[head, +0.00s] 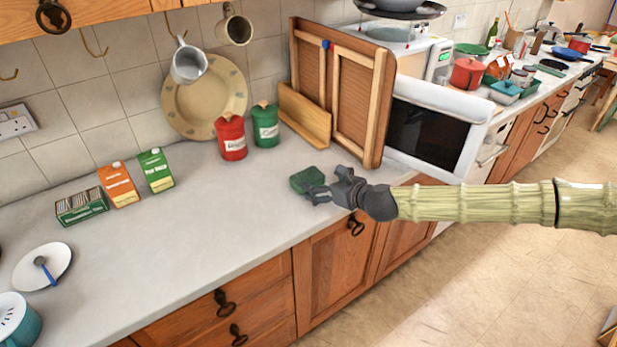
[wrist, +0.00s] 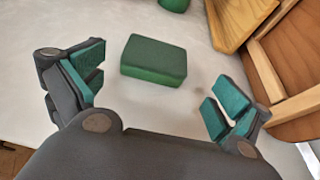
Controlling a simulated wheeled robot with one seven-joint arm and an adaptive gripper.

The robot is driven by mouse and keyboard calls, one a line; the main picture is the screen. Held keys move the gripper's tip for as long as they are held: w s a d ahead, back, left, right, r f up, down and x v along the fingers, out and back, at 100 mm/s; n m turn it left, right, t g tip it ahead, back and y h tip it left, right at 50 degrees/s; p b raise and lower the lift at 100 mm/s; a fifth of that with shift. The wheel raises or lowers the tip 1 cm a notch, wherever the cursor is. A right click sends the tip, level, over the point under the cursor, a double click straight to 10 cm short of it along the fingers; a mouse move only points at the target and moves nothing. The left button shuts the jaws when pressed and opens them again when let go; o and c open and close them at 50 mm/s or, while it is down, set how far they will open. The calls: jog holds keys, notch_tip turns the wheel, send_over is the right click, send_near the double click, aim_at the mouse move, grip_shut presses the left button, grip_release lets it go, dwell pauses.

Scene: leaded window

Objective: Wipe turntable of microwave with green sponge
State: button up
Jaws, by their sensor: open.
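The green sponge (head: 305,179) lies flat on the counter near its front edge. In the wrist view the sponge (wrist: 154,60) lies ahead of and between my open fingers, with a clear gap on both sides. My gripper (head: 322,192) is low over the counter, just right of the sponge, and holds nothing. A white microwave-like appliance (head: 440,62) with a control panel stands beyond the wooden frames, partly hidden by them. A white door with a dark window (head: 432,128) is in front of it; I cannot tell whether it belongs to it. No turntable is clearly visible.
The counter between is clear. A dark pan (head: 400,8) sits above the white appliance.

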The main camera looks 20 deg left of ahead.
aim_at(309, 178)
jog(key=shift+w+a+f, duration=0.25)
jog(key=shift+w+a, duration=0.1)
jog(key=shift+a, duration=0.15)
jog(key=shift+w+a+p, duration=0.1)
jog(key=shift+a+p, duration=0.2)
jog(key=shift+p, duration=0.1)
jog(key=p+x, duration=0.2)
jog(key=x, duration=0.1)
jog(key=shift+w+a, duration=0.1)
jog(key=shift+a, duration=0.3)
jog(key=shift+w+a+f, duration=0.3)
jog(key=shift+a, duration=0.05)
jog(key=shift+c, duration=0.2)
jog(key=c, duration=0.5)
